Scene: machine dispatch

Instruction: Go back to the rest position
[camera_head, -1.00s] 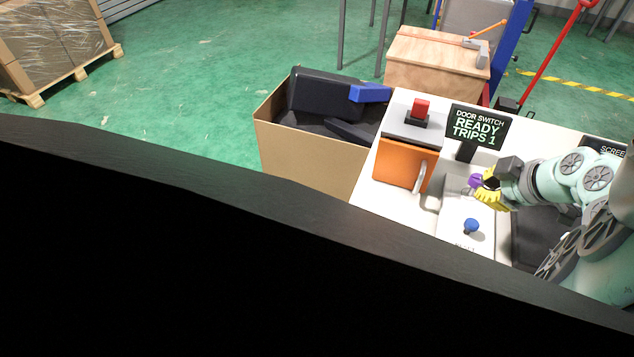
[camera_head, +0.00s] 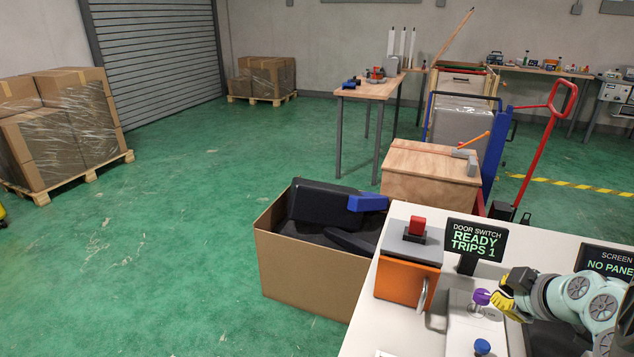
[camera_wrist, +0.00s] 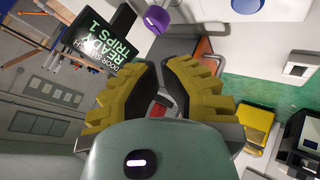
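My gripper (camera_head: 507,305), with yellow ridged fingers, is over the white table (camera_head: 396,235), just right of a purple knob (camera_head: 481,297). In the wrist view my gripper (camera_wrist: 160,66) has its fingertips drawn close together with a narrow gap, and nothing is held between them. The purple knob (camera_wrist: 157,19) shows beyond the fingertips there; gripper and knob look apart in that view. My pale green arm enters from the right edge of the head view.
A sign (camera_head: 475,240) reads "DOOR SWITCH READY TRIPS 1". An orange-fronted box (camera_head: 404,283) with a red button (camera_head: 417,226), a blue knob (camera_head: 482,346) and a second screen (camera_head: 606,262) are near the arm. A cardboard box (camera_head: 300,277) stands left; green floor beyond is open.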

